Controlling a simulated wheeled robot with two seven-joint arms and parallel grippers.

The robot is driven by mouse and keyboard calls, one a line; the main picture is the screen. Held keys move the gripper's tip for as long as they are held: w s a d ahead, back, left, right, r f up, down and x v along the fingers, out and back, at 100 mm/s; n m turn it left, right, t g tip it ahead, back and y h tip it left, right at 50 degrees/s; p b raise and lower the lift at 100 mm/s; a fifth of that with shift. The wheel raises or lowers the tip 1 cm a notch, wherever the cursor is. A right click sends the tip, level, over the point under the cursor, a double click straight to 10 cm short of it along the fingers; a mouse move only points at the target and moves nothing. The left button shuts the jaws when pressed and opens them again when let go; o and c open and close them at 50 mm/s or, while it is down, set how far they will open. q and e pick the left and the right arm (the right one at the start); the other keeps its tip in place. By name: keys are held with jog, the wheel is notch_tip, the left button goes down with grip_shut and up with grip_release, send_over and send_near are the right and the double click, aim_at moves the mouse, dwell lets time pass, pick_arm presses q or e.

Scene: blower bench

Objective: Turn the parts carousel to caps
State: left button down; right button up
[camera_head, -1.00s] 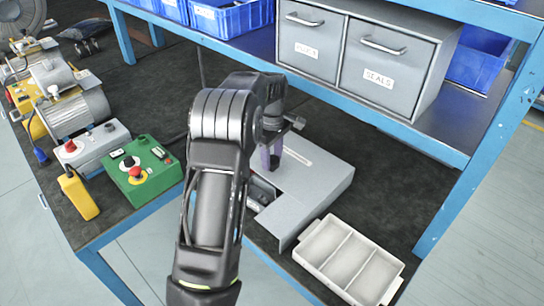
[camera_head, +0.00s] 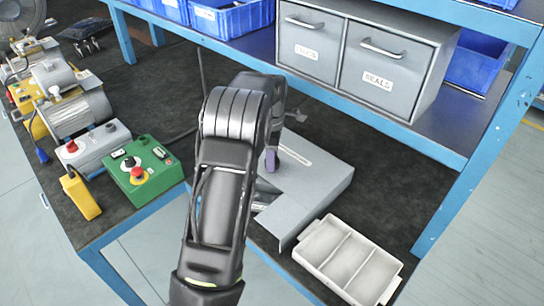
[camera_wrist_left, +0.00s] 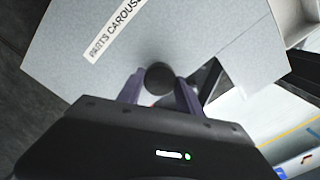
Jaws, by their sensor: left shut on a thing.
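The parts carousel (camera_head: 312,188) is a grey housing on the bench; its top and the label "PARTS CAROUSEL" (camera_wrist_left: 116,29) show in the left wrist view. A dark round knob (camera_wrist_left: 159,78) stands on its top. My left gripper (camera_head: 272,162) has its purple fingers at the carousel's top; in the left wrist view the fingers (camera_wrist_left: 158,88) are on either side of the knob and shut on it. My left arm hides much of the carousel's near left part and its opening in the head view, so I cannot tell which compartment shows. My right gripper is not in view.
A white three-part tray (camera_head: 323,262) sits at the bench's front right. A green control box (camera_head: 146,178) with a red button and a yellow pendant (camera_head: 82,195) stand at the left. Grey drawers (camera_head: 345,62) and blue bins (camera_head: 228,18) are on the shelf behind.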

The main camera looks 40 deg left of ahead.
pick_arm(q)
jog(key=shift+r+n+p, duration=0.1)
jog(key=shift+n+p, duration=0.7)
jog(key=shift+n, duration=1.9)
jog(key=shift+n+p, duration=0.95)
jog(key=shift+n, duration=1.95)
jog(key=c, duration=0.8)
grip_release()
